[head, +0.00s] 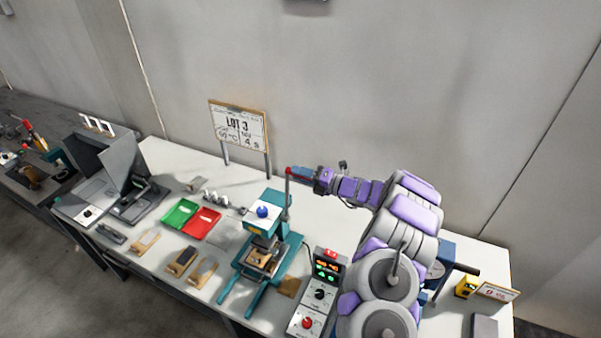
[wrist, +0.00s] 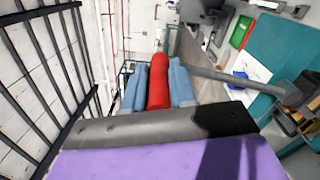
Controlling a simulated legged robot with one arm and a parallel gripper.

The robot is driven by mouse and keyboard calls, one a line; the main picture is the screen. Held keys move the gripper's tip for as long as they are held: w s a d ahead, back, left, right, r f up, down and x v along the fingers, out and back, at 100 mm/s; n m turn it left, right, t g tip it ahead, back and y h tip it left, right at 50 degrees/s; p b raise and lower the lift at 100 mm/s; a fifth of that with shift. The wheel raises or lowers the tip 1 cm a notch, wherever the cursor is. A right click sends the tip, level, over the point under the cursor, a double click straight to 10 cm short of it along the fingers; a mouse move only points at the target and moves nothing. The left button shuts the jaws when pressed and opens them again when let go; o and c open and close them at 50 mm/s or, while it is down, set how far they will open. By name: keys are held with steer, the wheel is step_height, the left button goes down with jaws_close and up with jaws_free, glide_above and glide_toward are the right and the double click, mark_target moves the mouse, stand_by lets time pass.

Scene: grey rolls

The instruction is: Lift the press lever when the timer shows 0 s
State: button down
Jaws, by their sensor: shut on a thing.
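The teal press (head: 268,248) stands on the white table, with a blue knob (head: 263,211) on top and a brown piece (head: 262,258) on its bed. Its lever (head: 288,198) is a grey rod pointing up, with a red handle. My gripper (head: 300,173) is shut on the red handle near the lever's top. In the wrist view the red handle (wrist: 159,80) lies between the blue fingers, and the grey rod (wrist: 230,78) runs right to the press. The control box (head: 326,268) beside the press has a lit display; its digits are too small to read surely.
A sign (head: 240,126) reading "LOT 3" and apparently "4 s" stands behind the press. Green (head: 180,213) and red (head: 203,223) trays and several small pieces lie left of the press. A grey open-lidded machine (head: 115,180) stands further left. A yellow device (head: 465,287) is at the right.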

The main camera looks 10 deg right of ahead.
steer(key=shift+w+d+f, duration=0.15)
steer(key=shift+w+d, duration=0.25)
steer(key=shift+w, duration=0.1)
steer(key=c, duration=1.3)
jaws_free()
steer(key=o, duration=0.4)
steer(key=shift+w+d+f, duration=0.1)
steer(key=shift+w+d, duration=0.05)
steer(key=shift+w, duration=0.1)
steer(key=shift+s, duration=0.1)
steer(key=shift+d, duration=0.1)
steer(key=b+v, duration=0.1)
steer(key=v, duration=1.6)
steer(key=shift+d+b, duration=0.15)
steer(key=shift+b, duration=0.2)
